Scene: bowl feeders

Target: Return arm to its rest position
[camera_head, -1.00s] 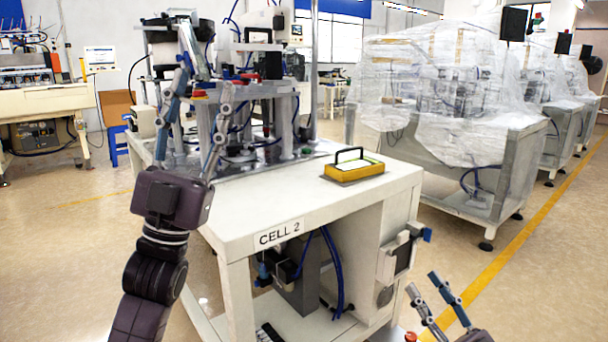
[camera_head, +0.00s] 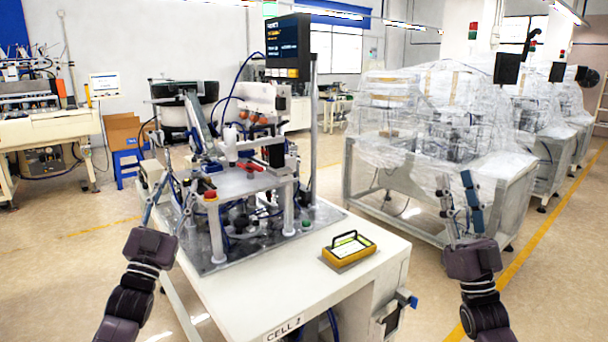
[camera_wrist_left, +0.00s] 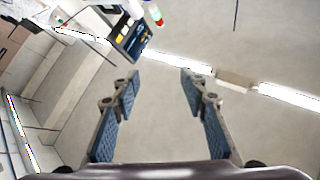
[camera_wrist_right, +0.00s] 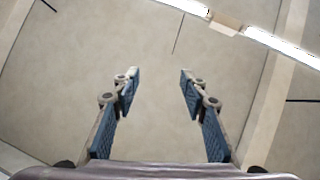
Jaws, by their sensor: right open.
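My left gripper (camera_head: 172,188) points up at the left front of the bowl feeder machine. It is open and empty, as the left wrist view (camera_wrist_left: 159,80) also shows. In the head view its fingers overlap the machine's left side, and I cannot tell whether there is contact. My right gripper (camera_head: 456,182) points up to the right of the workbench, in front of a plastic-wrapped machine. It is open, with nothing between its fingers in the right wrist view (camera_wrist_right: 159,77). Both wrist views look towards the ceiling.
The feeder machine (camera_head: 214,252) stands on the white bench (camera_head: 255,302), labelled CELL 2. A yellow-framed tray (camera_head: 349,249) with a black handle lies on the bench's right side. A wrapped machine (camera_head: 415,140) stands behind my right gripper. Floor is open at the right.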

